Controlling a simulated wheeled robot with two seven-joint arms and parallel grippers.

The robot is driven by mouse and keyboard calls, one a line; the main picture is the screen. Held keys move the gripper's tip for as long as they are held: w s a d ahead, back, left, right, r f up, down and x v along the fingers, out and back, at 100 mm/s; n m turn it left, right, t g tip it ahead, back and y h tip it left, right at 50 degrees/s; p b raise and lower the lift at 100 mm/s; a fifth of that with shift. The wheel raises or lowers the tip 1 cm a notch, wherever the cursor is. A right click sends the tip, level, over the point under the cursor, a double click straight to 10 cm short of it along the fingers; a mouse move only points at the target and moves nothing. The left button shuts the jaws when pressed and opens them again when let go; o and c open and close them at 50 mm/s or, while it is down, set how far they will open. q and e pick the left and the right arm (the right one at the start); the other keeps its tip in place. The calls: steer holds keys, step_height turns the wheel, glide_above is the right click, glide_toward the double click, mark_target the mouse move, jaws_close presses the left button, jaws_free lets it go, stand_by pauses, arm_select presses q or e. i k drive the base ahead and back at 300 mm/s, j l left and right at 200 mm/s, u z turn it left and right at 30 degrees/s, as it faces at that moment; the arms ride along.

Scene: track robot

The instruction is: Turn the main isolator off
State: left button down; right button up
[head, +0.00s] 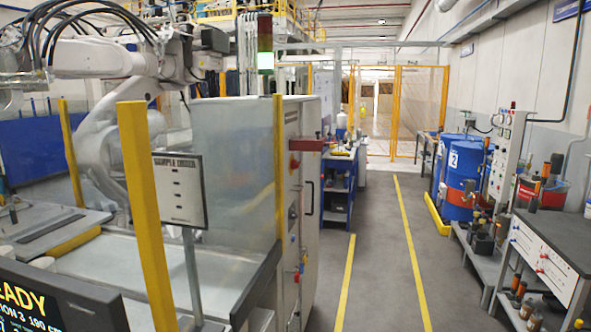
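A tall light grey cabinet (301,220) stands left of the aisle, its narrow control side seen at a steep angle. A red block-shaped part (307,145) sticks out near its top. A small red knob (294,164) sits just below it. I cannot tell which of these, if either, is the main isolator, nor read its position. A round dark dial (292,212) and small red and blue parts (299,271) sit lower down. A black door handle (310,198) is on the same side. Neither of my grippers is in view.
Yellow posts (146,210) and clear panels fence a white robot arm (100,130) at left. The grey aisle floor (378,260) between yellow lines is clear. A blue shelf unit (339,190) stands beyond the cabinet. Blue drums (459,185) and a workbench (545,240) line the right.

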mark_target(294, 165)
steer(key=i+l+u, duration=0.1)
steer(key=i+l, duration=0.7)
steer(key=l, duration=0.15)
